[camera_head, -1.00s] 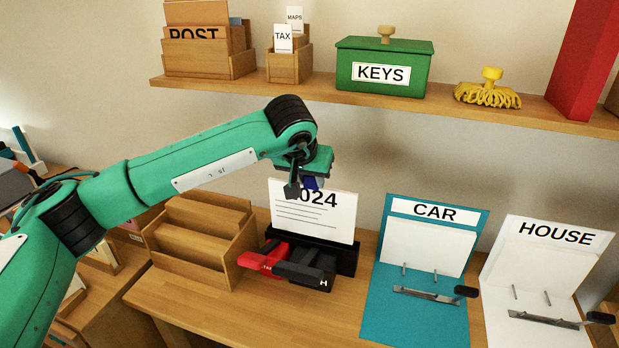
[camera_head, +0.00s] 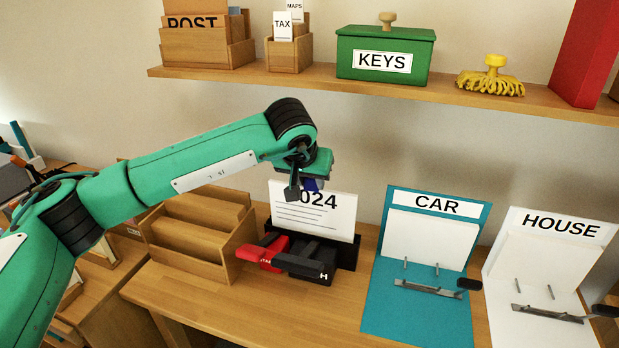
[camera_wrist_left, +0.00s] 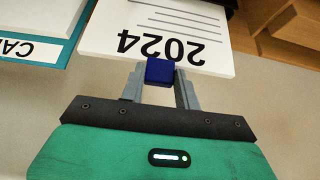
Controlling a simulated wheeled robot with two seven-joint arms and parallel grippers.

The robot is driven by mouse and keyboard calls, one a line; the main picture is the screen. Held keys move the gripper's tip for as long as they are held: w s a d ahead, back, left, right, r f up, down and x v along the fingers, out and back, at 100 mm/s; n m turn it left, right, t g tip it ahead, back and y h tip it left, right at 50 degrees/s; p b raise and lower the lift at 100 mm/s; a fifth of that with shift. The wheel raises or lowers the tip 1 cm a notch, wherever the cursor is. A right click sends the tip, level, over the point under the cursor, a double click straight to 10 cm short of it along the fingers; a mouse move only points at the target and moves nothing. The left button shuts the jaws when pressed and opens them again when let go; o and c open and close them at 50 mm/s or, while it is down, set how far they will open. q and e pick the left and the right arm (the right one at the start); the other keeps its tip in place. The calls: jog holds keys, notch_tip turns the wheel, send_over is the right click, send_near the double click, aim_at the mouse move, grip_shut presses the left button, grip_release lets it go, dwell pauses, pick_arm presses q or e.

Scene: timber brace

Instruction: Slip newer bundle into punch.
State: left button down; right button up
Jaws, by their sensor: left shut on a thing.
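The white paper bundle marked 2024 (camera_head: 318,217) stands upright at the black and red punch (camera_head: 293,260), its lower edge behind the punch's front parts. My left gripper (camera_head: 308,184) is at the bundle's top edge. In the left wrist view the bundle (camera_wrist_left: 160,35) reads upside down, and the left gripper's fingers (camera_wrist_left: 160,80) are shut on a blue tab or clip at its edge. Whether the bundle's lower edge is fully seated in the punch is hidden. My right gripper is not in view.
An empty wooden sorter (camera_head: 198,235) stands left of the punch. A teal CAR binder (camera_head: 378,300) and a white HOUSE binder (camera_head: 500,300) stand open to the right. A shelf (camera_head: 300,83) above holds a green KEYS box (camera_head: 384,55) and a yellow-handled thing (camera_head: 491,80).

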pick_arm(q)
jog(key=shift+f+b, duration=1.35)
jog(key=shift+f, duration=0.6)
jog(key=shift+c, duration=2.3)
grip_release()
notch_tip(320, 180, up, 8)
jog(key=p, duration=0.4)
send_over(311, 197)
jog(key=s, duration=0.1)
jog(key=shift+a, duration=0.15)
